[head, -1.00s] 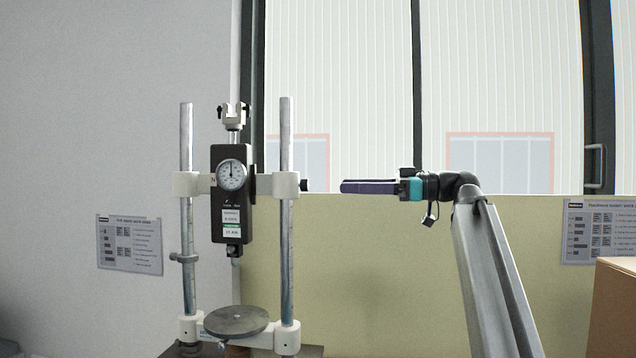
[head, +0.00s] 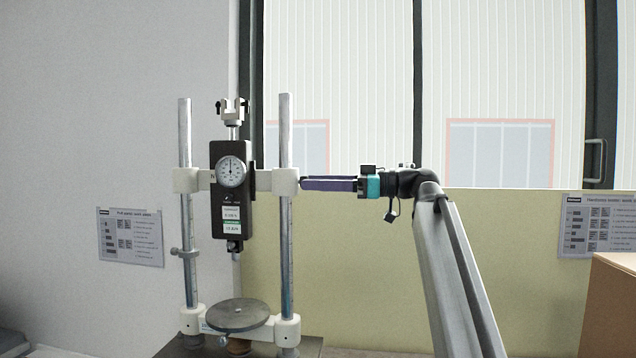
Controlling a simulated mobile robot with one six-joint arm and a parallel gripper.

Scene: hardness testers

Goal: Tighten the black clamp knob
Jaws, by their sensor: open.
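The hardness tester stands at the left on two metal columns, with a black gauge body (head: 231,205) and round dial between them. A white clamp block (head: 285,182) sits on the right column. The black clamp knob is at the right side of this block and is now hidden by my fingertips. My gripper (head: 303,184) reaches in level from the right, its purple fingers open and their tips at the knob, close beside the block. I cannot tell whether the fingers touch the knob.
A round plate (head: 237,315) sits low between the columns. A yellow-green panel (head: 370,265) and a window are behind. A cardboard box (head: 612,305) stands at the lower right. The space below my gripper looks free.

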